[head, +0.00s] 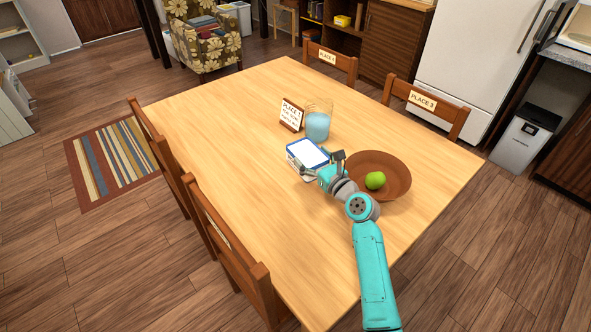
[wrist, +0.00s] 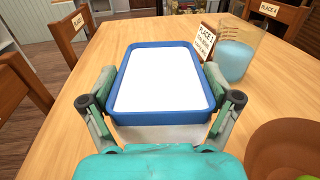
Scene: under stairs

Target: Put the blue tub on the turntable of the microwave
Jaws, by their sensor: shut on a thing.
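The blue tub (head: 307,154) has a blue rim and a white top. It is over the middle of the wooden table, and I cannot tell whether it touches the tabletop. In the wrist view the tub (wrist: 161,119) fills the space between the fingers, its white top facing up. My gripper (head: 318,168) is shut on the tub, one finger on each side. A white appliance (head: 578,28), perhaps the microwave, is cut off at the top right edge of the head view. No turntable shows.
A brown bowl (head: 398,168) with a green fruit (head: 375,180) stands right of my gripper. A jug of blue liquid (head: 317,125) and a place sign (head: 291,114) stand behind the tub. Chairs surround the table (head: 240,150). A fridge (head: 478,55) stands at the back right.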

